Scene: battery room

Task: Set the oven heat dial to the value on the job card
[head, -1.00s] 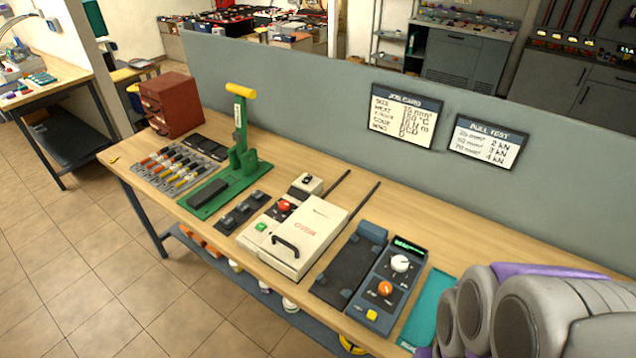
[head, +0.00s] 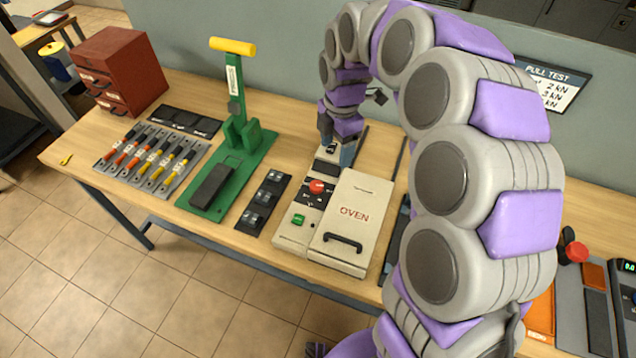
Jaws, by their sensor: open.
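The cream oven (head: 352,212) sits on the bench with its lid down and black handle at the front. Its control strip on the left has a red knob (head: 317,187) and a green button (head: 299,219). My gripper (head: 335,155) is open and points down over the back end of that strip, behind the red knob. It covers much of the small box there, which had a dark dial on top in the earlier view. Whether the fingers touch the dial cannot be told. The job card is out of sight now, behind my arm.
A green press (head: 232,165) with a yellow handle stands left of the oven, with a dark block rack (head: 264,203) between. Several coloured tools lie in a grey tray (head: 185,178). The pull test card (head: 552,88) hangs on the partition. My arm hides much of the right bench.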

